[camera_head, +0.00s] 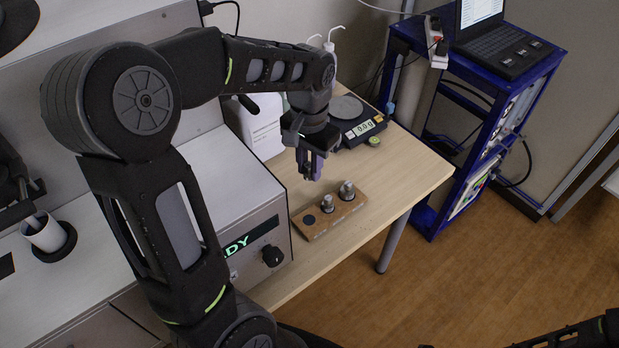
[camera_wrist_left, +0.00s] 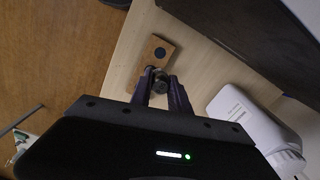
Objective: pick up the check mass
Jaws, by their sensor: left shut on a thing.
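The wooden block (camera_head: 340,212) lies on the table with two grey metal masses standing on it, one in the middle (camera_head: 327,204) and one at the right end (camera_head: 346,190). A dark round spot (camera_head: 309,220) at its left end is bare. My left gripper (camera_head: 311,175) points down above and behind the block. In the left wrist view its fingers (camera_wrist_left: 161,90) close around a dark grey metal piece (camera_wrist_left: 160,82), which I take as the check mass. The block (camera_wrist_left: 150,48) shows beyond it. In the head view the fingers hide the held piece.
A scale (camera_head: 365,127) with a lit display stands behind the gripper, a small green round item (camera_head: 375,141) at its front. A white bottle (camera_wrist_left: 245,115) stands near the gripper. The analyser (camera_head: 250,245) borders the block's left. The table's right front is clear.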

